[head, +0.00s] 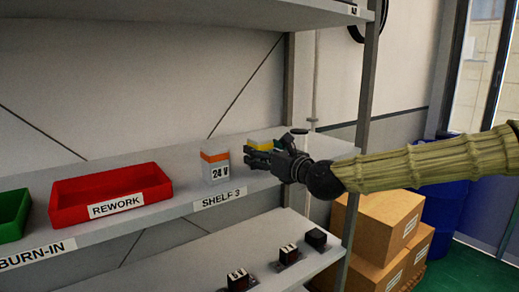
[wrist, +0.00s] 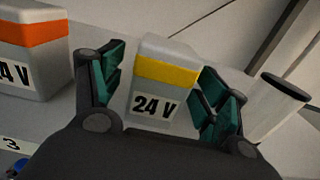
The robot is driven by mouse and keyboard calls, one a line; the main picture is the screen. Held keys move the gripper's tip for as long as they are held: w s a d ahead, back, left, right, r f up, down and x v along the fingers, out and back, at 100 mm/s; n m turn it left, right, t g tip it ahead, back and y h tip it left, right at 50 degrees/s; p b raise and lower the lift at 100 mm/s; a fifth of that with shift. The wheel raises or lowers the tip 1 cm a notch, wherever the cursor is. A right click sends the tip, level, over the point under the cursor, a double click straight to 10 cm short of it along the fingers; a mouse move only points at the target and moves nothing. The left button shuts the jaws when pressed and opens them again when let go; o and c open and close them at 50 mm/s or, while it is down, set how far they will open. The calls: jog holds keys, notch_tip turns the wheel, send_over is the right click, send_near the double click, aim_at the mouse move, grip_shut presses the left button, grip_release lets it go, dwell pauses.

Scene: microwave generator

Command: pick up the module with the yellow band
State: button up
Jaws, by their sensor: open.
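The module with the yellow band (wrist: 166,76) stands upright on the shelf, grey with a "24 V" label on its front. In the wrist view it sits between the two teal-padded fingers of my gripper (wrist: 165,88), with a gap visible on each side. In the head view its yellow top (head: 260,144) shows just behind my gripper (head: 262,158), which hides most of it. My gripper is open and holds nothing.
A similar 24 V module with an orange band (head: 215,166) stands to the left; it also shows in the wrist view (wrist: 33,48). A dark-capped cylinder (wrist: 279,103) is close on the right. A red REWORK bin (head: 110,194) and a green bin (head: 14,214) are farther left on the shelf (head: 190,203).

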jog(key=shift+x, duration=0.95)
jog(key=shift+c, duration=0.5)
jog(key=c, duration=1)
jog(key=shift+c, duration=0.8)
jog(key=shift+d+r, duration=0.1)
